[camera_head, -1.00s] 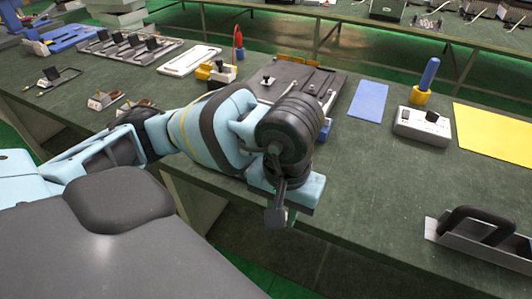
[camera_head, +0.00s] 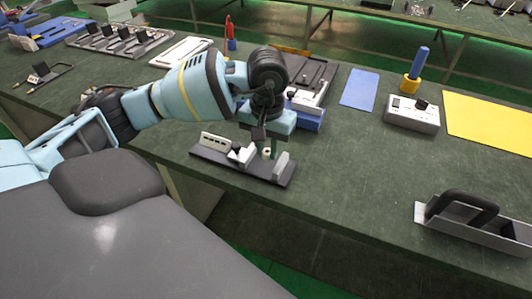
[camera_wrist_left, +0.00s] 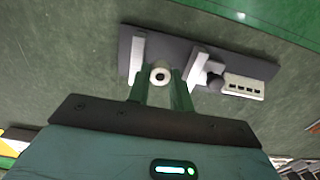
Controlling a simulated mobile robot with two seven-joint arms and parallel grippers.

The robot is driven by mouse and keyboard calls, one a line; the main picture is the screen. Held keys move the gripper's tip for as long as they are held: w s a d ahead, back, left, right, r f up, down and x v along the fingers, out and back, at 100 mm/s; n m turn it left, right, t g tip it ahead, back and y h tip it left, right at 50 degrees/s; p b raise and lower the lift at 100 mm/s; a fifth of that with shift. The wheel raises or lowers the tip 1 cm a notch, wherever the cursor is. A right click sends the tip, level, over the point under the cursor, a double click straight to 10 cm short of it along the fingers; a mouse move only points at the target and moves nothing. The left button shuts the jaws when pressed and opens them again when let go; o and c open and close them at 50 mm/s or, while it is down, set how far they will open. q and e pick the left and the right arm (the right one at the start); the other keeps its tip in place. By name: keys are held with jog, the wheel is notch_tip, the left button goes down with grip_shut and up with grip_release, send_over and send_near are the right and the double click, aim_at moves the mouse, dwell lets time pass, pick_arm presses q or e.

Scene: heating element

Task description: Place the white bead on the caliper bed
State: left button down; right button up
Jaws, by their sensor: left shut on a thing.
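The white bead (camera_head: 267,153) is a small ring with a dark hole. It also shows in the left wrist view (camera_wrist_left: 160,76). My left gripper (camera_head: 270,148) is shut on it, with a green finger on either side in the left wrist view (camera_wrist_left: 160,88). The caliper (camera_head: 200,155) lies near the front table edge, a dark bed with pale upright jaws and a white block with dark marks. The bead is over the bed between the pale jaws; whether it touches the bed I cannot tell. My right gripper is not in view.
A blue mat (camera_head: 360,88), a grey switch box (camera_head: 412,114) and a yellow mat (camera_head: 490,125) lie to the right. A metal tray with a black handle (camera_head: 470,222) is at the front right. The table between is clear. A dark fixture (camera_head: 308,75) stands behind my gripper.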

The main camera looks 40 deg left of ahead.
aim_at(267, 149)
pick_arm(q)
jog(key=shift+w+a, duration=0.1)
jog(key=shift+w+a, duration=0.25)
jog(key=shift+f+p, duration=0.3)
jog(key=shift+f, duration=1.5)
jog(key=shift+f, duration=0.1)
jog(key=shift+f, duration=0.1)
jog(key=c, duration=1.5)
grip_release()
jog(key=shift+c, duration=0.2)
notch_tip(267, 149, up, 12)
jog(key=shift+r, duration=0.25)
